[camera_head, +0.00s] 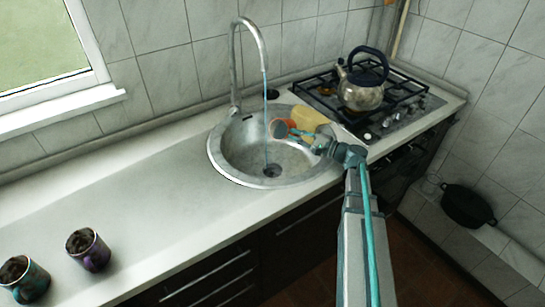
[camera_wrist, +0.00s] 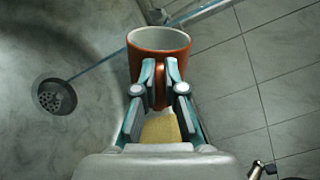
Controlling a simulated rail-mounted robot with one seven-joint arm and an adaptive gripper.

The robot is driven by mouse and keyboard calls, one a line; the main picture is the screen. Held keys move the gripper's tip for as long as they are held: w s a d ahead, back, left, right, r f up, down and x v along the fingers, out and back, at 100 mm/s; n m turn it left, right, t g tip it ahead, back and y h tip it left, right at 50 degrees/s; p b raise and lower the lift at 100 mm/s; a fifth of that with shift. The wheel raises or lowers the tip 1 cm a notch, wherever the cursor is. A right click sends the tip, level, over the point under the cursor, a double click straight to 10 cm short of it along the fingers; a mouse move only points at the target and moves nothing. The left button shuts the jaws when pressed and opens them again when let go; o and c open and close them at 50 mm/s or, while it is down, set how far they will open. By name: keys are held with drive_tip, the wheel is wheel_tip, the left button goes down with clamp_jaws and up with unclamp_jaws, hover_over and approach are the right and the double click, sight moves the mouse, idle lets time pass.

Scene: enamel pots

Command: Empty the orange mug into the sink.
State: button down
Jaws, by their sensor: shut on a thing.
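The orange mug (camera_head: 279,128) is tilted on its side over the right part of the round metal sink (camera_head: 226,160). Its mouth faces left in the head view. In the wrist view the orange mug (camera_wrist: 160,42) shows a pale inside that looks empty as far as it is visible. My gripper (camera_head: 298,133) reaches in from the right and is shut on the mug's handle; the fingers (camera_wrist: 162,85) close around it in the wrist view. The drain (camera_wrist: 54,96) lies to the left of the mug.
A thin blue stream runs from the tap (camera_head: 262,45) into the sink, close left of the mug. A yellow thing (camera_head: 311,118) lies behind my gripper. A kettle (camera_head: 361,92) stands on the hob at right. Two dark mugs (camera_head: 88,250) (camera_head: 24,280) stand far left; the counter between is clear.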

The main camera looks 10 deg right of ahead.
drive_tip(key=shift+s+a+r+n+b, duration=0.1)
drive_tip(key=shift+s+r+n+b, duration=0.05)
drive_tip(key=shift+n+b, duration=0.45)
drive_tip(key=shift+s+a+r+n+b, duration=0.15)
drive_tip(key=shift+n+b, duration=0.25)
drive_tip(key=shift+n, duration=0.3)
idle(0.4)
drive_tip(key=shift+s+f+b, duration=0.1)
drive_tip(key=shift+f+b, duration=0.05)
drive_tip(key=shift+b, duration=0.3)
drive_tip(key=shift+s+a+f+n+b, duration=0.45)
drive_tip(key=shift+n+b, duration=0.45)
drive_tip(key=shift+b, duration=0.8)
drive_tip(key=shift+s+a+r+n+b, duration=0.2)
drive_tip(key=shift+n+b, duration=0.6)
drive_tip(key=shift+b, duration=0.55)
drive_tip(key=shift+s+a+r+n+b, duration=0.15)
drive_tip(key=shift+n+b, duration=0.65)
drive_tip(key=shift+b, duration=0.55)
